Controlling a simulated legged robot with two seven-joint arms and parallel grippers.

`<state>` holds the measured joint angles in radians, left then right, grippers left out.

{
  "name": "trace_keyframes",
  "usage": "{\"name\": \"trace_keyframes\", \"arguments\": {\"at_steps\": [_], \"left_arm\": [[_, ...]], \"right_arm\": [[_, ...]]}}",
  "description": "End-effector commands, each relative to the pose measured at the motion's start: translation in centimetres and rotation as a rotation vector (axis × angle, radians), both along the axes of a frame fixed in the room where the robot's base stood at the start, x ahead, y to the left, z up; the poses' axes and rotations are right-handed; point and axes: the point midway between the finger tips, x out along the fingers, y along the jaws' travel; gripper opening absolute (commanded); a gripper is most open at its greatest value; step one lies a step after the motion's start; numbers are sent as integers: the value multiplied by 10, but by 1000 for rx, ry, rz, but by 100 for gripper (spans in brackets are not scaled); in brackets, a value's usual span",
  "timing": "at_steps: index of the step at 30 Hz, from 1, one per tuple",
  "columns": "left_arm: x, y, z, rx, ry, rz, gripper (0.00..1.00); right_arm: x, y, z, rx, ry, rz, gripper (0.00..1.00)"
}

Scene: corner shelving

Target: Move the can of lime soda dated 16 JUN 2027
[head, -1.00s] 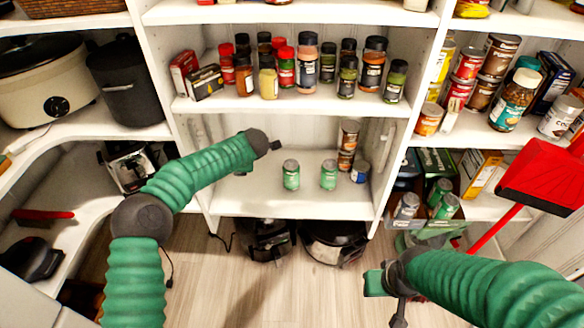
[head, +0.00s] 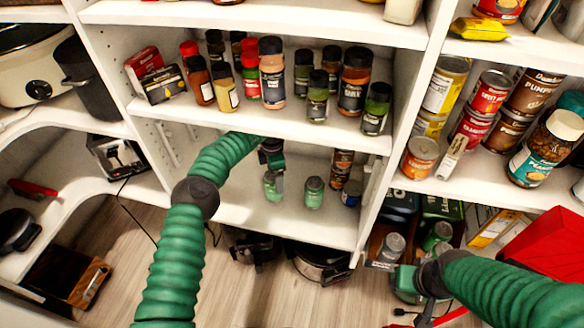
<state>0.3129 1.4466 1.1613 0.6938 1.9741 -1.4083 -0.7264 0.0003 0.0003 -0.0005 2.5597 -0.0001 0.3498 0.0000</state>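Two light-green cans stand upright on the lower middle shelf, a left can (head: 270,190) and a right can (head: 313,193). I cannot read any date on them. My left gripper (head: 275,165) is at the left can, over its upper right side. I cannot tell whether its fingers touch the can or are open. More cans, one grey-topped (head: 391,246) and one green (head: 438,236), sit in a dark crate at the lower right. My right gripper (head: 410,290) is low at the right, in front of the crate. Its finger opening is unclear.
A blue can (head: 352,192) and stacked brown cans (head: 342,167) stand right of the green cans. The shelf with spice jars (head: 272,72) is close above my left gripper. A red dustpan (head: 550,248) is at the right. The shelf's left part is clear.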

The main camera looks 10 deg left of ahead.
Motion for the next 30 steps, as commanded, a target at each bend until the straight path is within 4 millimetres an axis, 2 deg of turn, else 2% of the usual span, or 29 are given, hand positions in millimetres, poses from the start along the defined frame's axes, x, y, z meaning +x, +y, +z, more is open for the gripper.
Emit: {"name": "trace_keyframes", "arguments": {"at_steps": [9, 13, 17, 24, 30], "left_arm": [[0, -1, -2, 4, 3, 1, 85], [0, -3, -8, 7, 3, 2, 85], [0, -2, -25, 7, 3, 2, 85], [0, 0, -67, 5, 4, 3, 85], [0, -1, -77, 6, 1, 3, 85]], "right_arm": [[0, 1, 0, 0, 0, 1, 36], [0, 0, -4, 0, 0, 1, 36], [0, 0, -12, 0, 0, 1, 36], [0, 1, -28, 0, 0, 1, 36], [0, 1, -31, 0, 0, 1, 36]]}}
